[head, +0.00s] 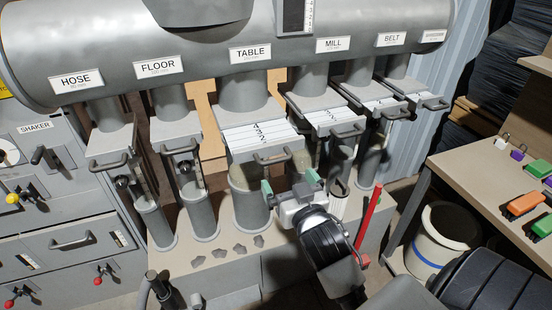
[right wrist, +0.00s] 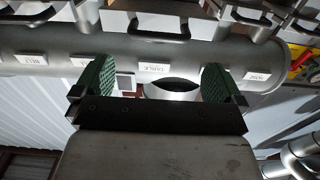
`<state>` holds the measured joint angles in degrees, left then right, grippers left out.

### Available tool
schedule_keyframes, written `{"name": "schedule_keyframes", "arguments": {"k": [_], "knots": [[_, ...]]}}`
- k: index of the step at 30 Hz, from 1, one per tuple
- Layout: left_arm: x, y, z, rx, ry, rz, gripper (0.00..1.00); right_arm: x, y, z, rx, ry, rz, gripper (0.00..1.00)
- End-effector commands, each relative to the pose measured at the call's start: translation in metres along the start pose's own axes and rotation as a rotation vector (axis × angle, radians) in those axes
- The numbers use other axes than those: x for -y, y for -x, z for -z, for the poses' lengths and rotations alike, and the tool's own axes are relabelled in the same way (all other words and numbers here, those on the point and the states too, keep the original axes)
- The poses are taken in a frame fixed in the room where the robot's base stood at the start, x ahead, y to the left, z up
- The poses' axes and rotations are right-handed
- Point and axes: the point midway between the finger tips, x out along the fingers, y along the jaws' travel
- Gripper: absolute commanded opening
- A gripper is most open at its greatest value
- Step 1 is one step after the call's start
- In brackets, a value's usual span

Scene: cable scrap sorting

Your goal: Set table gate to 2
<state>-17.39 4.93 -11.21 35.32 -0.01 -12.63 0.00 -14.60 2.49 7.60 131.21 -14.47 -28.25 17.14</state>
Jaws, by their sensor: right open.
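The TABLE gate (head: 262,131) is a grey slide under the TABLE label (head: 250,53). It sticks out toward me, with white numbered bands on top; the figures are too small to read surely. Its bar handle (head: 277,159) is at the front edge. My right gripper (head: 290,183) is open and empty, its green-padded fingers just below and in front of this handle, apart from it. In the right wrist view, the open fingers (right wrist: 156,84) frame the grey duct, and a gate handle (right wrist: 160,36) shows beyond them. My left gripper is not clearly in view.
The HOSE gate (head: 109,145) and FLOOR gate (head: 175,135) stand left. The MILL gate (head: 334,122) and BELT gate (head: 385,106) stand close on the right. A red upright bar (head: 369,218) is right of my arm. A bench (head: 463,153) stands far right.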

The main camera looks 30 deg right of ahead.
Motion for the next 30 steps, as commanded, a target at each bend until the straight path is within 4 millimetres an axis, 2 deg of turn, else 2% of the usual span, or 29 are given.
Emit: {"name": "schedule_keyframes", "arguments": {"k": [6, 12, 18, 25, 30], "knots": [[-0.002, 0.010, 0.002, -0.002, 0.000, -0.003, 0.43, 0.000, -0.044, 0.002, -0.001, 0.000, 0.001, 1.00], [-0.005, 0.014, 0.005, -0.006, -0.002, -0.007, 0.43, 0.000, -0.073, 0.001, 0.000, 0.001, 0.001, 1.00], [-0.007, 0.015, 0.007, -0.009, -0.003, -0.010, 0.43, 0.000, -0.083, 0.000, 0.001, 0.000, 0.001, 1.00], [-0.007, 0.015, 0.008, -0.011, -0.003, -0.009, 0.43, 0.000, -0.084, -0.001, 0.001, 0.000, 0.001, 1.00], [-0.007, 0.015, 0.008, -0.011, -0.002, -0.009, 0.43, 0.000, -0.083, -0.001, 0.001, 0.000, 0.001, 0.76]]}}
